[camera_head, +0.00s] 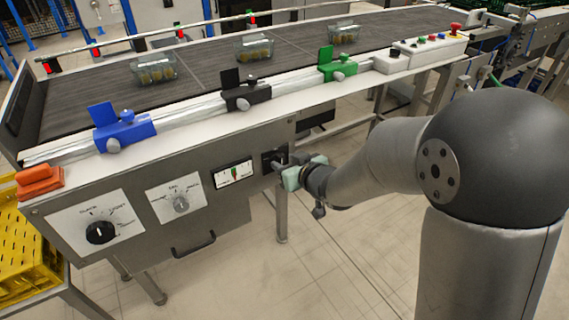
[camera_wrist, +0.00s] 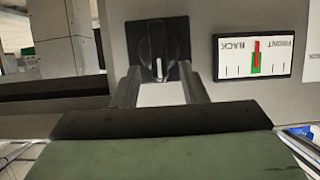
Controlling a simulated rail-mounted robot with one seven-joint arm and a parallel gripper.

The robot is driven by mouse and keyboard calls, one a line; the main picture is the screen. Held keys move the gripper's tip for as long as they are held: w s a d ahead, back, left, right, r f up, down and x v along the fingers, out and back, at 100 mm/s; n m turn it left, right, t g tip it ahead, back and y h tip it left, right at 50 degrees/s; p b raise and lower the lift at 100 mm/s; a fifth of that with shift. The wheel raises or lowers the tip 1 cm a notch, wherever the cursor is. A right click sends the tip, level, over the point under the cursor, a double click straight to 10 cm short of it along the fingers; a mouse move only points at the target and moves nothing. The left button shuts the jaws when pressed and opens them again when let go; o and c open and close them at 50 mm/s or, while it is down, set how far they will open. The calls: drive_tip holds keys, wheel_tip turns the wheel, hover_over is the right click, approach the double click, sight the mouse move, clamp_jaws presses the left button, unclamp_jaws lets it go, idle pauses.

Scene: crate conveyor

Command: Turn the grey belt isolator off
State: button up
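A dark rotary switch on a square black plate (camera_wrist: 177,30) sits on the grey front panel, its handle (camera_wrist: 152,45) bearing a white mark. The handle looks upright in the wrist view. The switch's plate (camera_head: 267,157) is partly hidden by my gripper in the head view. My gripper (camera_wrist: 160,68) is at the switch, its two fingers apart, one on each side of the handle. A gap shows between them; contact with the handle cannot be told. A separate grey knob (camera_head: 181,203) sits on a white labelled plate farther left. No label naming the isolator is readable.
A BACK/FRONT gauge (camera_head: 234,173) is beside the switch, and it shows inverted in the wrist view (camera_wrist: 253,56). A black knob (camera_head: 100,232) and a handle (camera_head: 194,244) are farther left. Blue (camera_head: 124,131), black (camera_head: 243,97) and green (camera_head: 337,66) clamps line the conveyor edge above.

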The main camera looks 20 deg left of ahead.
drive_tip(key=shift+x, duration=0.8)
clamp_jaws()
drive_tip(key=shift+b, duration=0.4)
